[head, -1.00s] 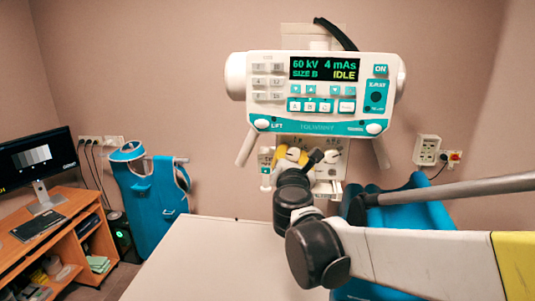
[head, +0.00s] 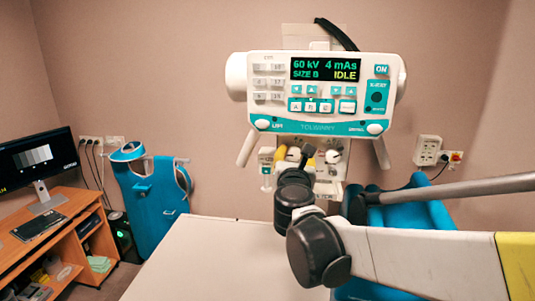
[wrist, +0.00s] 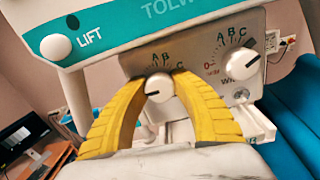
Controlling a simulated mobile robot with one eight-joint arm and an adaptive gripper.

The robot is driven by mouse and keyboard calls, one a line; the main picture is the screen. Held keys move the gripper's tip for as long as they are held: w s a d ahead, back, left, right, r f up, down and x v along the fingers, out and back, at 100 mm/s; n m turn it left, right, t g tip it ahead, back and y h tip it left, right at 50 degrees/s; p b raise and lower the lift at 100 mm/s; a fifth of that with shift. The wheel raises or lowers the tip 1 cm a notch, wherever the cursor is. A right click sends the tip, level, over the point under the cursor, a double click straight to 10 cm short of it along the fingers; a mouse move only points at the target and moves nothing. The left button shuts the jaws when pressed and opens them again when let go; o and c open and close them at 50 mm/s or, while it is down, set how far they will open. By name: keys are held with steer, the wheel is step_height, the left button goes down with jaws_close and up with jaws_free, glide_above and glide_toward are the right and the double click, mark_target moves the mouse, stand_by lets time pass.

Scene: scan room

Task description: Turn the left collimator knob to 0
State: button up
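The left collimator knob (wrist: 159,88) is a small round white knob with a dark mark, below the letters A and B of its dial. My gripper's curved yellow fingers (wrist: 160,82) reach up to it in the wrist view. One fingertip is on each side, and both seem to touch the knob with no clear gap. The fingers cover part of the dial, and I cannot read a 0 there. In the head view my gripper (head: 285,157) is at the collimator panel (head: 327,188), with my wrist hiding part of it.
The right collimator knob (wrist: 242,65) has its own A B C dial, close to my right finger. The console (head: 320,92) hangs just above, with handles on both sides. A white table (head: 205,260) and a blue chair (head: 415,205) are below.

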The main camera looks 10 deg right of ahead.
steer(key=o, duration=0.5)
steer(key=shift+s, duration=0.1)
steer(key=v, duration=1.2)
steer(key=shift+r, duration=0.1)
